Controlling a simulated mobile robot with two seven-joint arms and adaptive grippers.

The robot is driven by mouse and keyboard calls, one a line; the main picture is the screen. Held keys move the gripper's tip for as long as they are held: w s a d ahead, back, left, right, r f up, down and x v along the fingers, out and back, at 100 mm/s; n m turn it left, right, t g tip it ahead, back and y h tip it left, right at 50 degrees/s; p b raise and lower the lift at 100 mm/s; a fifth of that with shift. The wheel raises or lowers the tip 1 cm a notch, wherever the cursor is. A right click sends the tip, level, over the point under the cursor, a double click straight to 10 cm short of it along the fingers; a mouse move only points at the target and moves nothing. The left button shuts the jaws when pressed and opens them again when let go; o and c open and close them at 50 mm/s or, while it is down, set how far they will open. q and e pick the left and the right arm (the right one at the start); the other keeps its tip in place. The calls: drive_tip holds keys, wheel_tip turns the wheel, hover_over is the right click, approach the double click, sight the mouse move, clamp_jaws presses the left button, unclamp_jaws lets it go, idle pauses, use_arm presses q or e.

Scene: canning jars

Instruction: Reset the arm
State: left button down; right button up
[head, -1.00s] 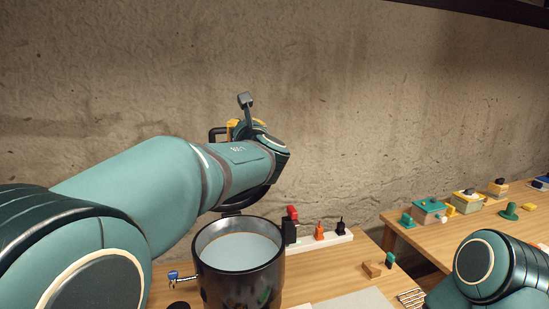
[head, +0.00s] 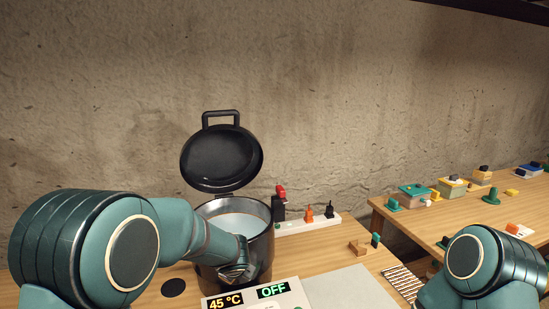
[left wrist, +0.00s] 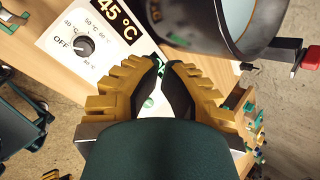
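My left arm (head: 205,245) reaches across the front of the black pot (head: 215,278) in the head view, low over the table, and its gripper is hidden there. In the left wrist view my left gripper (left wrist: 165,64) shows two yellow fingers with black pads. A narrow gap shows between them, and I see nothing held. The fingers point toward the control panel and the pot's lower side. My right arm (head: 490,265) shows at the lower right of the head view; its gripper is out of view.
The pot's black lid (head: 222,160) stands raised behind the open pot. The panel (head: 250,298) reads 45 °C and OFF; its dial (left wrist: 84,46) shows too. A power strip (head: 310,223) lies behind. A second table (head: 455,215) stands at the right.

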use_arm(q)
drive_tip(key=s+f+n+g+h+b, duration=0.1)
drive_tip(key=s+f+n, duration=0.2)
drive_tip(key=f, duration=0.3)
drive_tip(key=s+f+n+g+h, duration=0.1)
drive_tip(key=s+f+n+g, duration=0.1)
drive_tip(key=s+f+n, duration=0.2)
drive_tip(key=s+d+f+n+g+h+b, duration=0.1)
drive_tip(key=s+f+n, duration=0.3)
drive_tip(key=s+f, duration=0.3)
drive_tip(key=shift+s+f+g+h+b, duration=0.15)
drive_tip(key=shift+f+g+h+b, duration=0.05)
drive_tip(key=shift+f, duration=0.6)
drive_tip(key=shift+s+f+g+h+b, duration=0.1)
drive_tip(key=shift+f+g+h+b, duration=0.1)
drive_tip(key=shift+f, duration=0.6)
drive_tip(key=s+f+n+b, duration=0.1)
drive_tip(key=s+f+n, duration=0.3)
drive_tip(key=s+n, duration=0.2)
drive_tip(key=s+f+n+h+b, duration=0.1)
drive_tip(key=s+f+n, duration=0.3)
drive_tip(key=s+n, duration=0.3)
drive_tip(key=shift+s+a+f+n+g, duration=0.2)
drive_tip(key=shift+s+f+n+g, duration=0.15)
drive_tip(key=shift+n, duration=0.25)
drive_tip(key=shift+w+h, duration=0.15)
drive_tip(key=shift+h, duration=0.15)
